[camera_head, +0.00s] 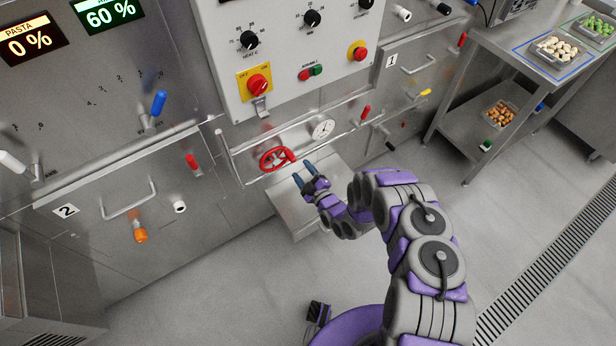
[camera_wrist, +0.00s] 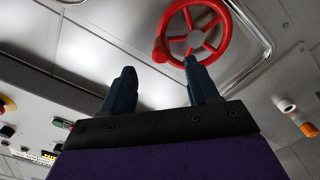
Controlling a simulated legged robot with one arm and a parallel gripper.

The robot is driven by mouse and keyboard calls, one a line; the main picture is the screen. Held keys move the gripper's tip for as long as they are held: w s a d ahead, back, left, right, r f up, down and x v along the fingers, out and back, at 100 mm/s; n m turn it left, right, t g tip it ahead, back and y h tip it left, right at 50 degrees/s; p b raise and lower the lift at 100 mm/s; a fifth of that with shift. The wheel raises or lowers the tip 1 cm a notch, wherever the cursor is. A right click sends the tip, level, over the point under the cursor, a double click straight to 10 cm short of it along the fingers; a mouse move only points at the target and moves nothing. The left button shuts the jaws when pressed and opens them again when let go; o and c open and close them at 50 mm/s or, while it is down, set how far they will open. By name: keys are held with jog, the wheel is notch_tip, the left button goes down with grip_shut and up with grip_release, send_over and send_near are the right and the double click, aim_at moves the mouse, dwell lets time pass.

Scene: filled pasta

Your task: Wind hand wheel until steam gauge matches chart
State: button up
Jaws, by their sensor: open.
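The red hand wheel (camera_head: 275,158) is mounted low on the steel machine front, with a knob on its right rim. It also shows in the wrist view (camera_wrist: 226,35), its knob (camera_wrist: 160,54) at the lower left. The white round steam gauge (camera_head: 323,129) sits right of the wheel; its needle is too small to read. My gripper (camera_head: 302,175) is open and empty, just in front of and to the right of the wheel. In the wrist view my gripper (camera_wrist: 160,85) has its two fingers apart, the right one overlapping the lower part of the wheel. No chart can be made out.
A metal rail (camera_head: 240,178) runs around the wheel and gauge. A steel box (camera_head: 308,200) juts out below. The control panel (camera_head: 300,50) with knobs and buttons stands above. A steel table (camera_head: 520,62) with food trays is at right. The grey floor at centre right is clear.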

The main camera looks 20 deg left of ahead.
aim_at(295, 162)
jog(key=x, duration=0.4)
jog(key=shift+s+a+f, duration=0.1)
jog(key=shift+a, duration=0.15)
jog(key=shift+x, duration=1.45)
jog(key=shift+w+a+b, duration=0.3)
jog(key=shift+w+a, duration=0.05)
jog(key=shift+w, duration=0.15)
jog(key=shift+c, duration=0.4)
